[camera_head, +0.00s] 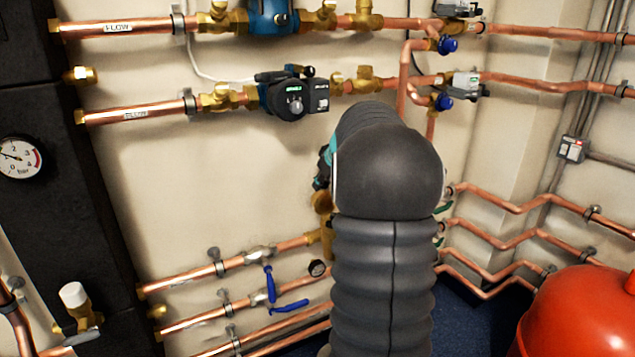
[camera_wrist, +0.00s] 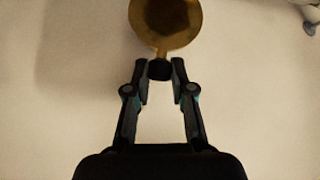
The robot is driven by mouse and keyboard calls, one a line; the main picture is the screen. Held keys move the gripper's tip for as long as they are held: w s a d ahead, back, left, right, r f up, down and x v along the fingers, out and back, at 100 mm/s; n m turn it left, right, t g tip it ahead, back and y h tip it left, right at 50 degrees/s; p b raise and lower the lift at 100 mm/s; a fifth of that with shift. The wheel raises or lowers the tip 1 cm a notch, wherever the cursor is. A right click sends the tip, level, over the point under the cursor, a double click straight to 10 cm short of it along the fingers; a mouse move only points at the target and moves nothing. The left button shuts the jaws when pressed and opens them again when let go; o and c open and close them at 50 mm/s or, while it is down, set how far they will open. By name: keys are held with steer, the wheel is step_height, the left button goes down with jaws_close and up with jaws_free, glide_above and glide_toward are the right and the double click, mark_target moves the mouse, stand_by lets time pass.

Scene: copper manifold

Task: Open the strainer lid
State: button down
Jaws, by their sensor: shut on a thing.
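In the wrist view, a round brass piece (camera_wrist: 166,22), which looks like the strainer lid, is at the top centre and cut off by the picture's edge. A small dark block (camera_wrist: 159,70) sits at its lower rim; it looks like a handle or tab of the lid. My gripper (camera_wrist: 159,68) has its two fingertips closed in on this block from both sides. In the head view, a brass body (camera_head: 326,238), likely the strainer, shows just left of my arm. The arm hides most of it and my fingertips there.
Copper pipes (camera_head: 205,272) with blue-handled valves (camera_head: 270,285) run along the wall at lower left. A pump (camera_head: 290,98) and more pipes are above. A red vessel (camera_head: 580,320) stands at lower right. A black cabinet (camera_head: 70,200) with a gauge (camera_head: 18,157) is at left.

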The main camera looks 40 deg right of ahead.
steer(key=shift+s+d+f, duration=0.1)
steer(key=shift+d, duration=0.15)
steer(key=c, duration=1)
jaws_free()
steer(key=shift+d, duration=0.15)
steer(key=shift+a, duration=0.2)
steer(key=shift+s+a+r, duration=0.1)
steer(key=shift+r, duration=0.15)
steer(key=v, duration=1.1)
steer(key=shift+s+r, duration=0.2)
